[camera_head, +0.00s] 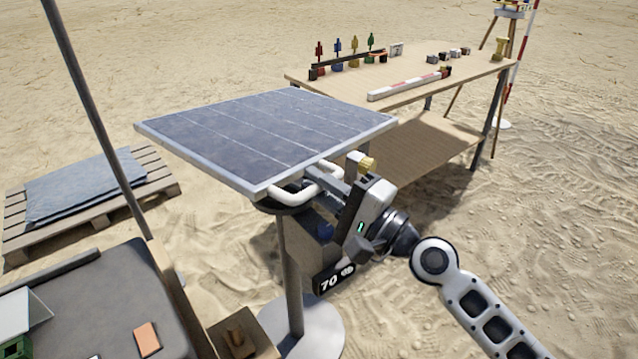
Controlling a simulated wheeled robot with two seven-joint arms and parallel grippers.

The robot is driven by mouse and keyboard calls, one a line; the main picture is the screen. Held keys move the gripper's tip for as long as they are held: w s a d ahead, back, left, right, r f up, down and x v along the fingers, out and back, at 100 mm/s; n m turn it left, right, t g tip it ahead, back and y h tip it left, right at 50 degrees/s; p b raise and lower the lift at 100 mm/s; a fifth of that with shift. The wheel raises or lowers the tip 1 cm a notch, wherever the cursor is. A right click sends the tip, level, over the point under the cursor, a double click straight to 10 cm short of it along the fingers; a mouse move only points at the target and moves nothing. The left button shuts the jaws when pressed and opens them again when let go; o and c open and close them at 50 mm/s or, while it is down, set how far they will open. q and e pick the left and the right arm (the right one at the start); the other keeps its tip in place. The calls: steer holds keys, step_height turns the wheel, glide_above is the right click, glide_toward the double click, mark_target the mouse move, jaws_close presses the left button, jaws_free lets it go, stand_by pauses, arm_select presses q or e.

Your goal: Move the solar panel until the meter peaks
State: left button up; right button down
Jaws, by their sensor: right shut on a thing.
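The solar panel (250,135) is a dark blue-grey sheet in a pale frame, tilted on top of a grey post (291,270) with a round base. A white bar handle (283,194) sticks out under its near right edge. My right gripper (326,178) reaches in from the right and is shut on the handle, just below the panel's edge. The fingertips are partly hidden by the handle and the panel. A grey box with a blue knob shows behind the gripper, partly hidden. My left gripper is out of view.
A wooden table (345,84) with coloured figures, small blocks and a red-white rod stands behind at right. A pallet (160,182) with a grey sheet lies at left. A grey-topped surface (95,285) and a pole are at near left. Open sand lies at right.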

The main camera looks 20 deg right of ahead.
steer(key=shift+w+d+r+m+p, duration=0.15)
steer(key=shift+r+m+p, duration=0.25)
steer(key=shift+r, duration=0.35)
steer(key=shift+d+r+m, duration=0.1)
steer(key=shift+m, duration=0.2)
steer(key=c, duration=1.5)
jaws_free()
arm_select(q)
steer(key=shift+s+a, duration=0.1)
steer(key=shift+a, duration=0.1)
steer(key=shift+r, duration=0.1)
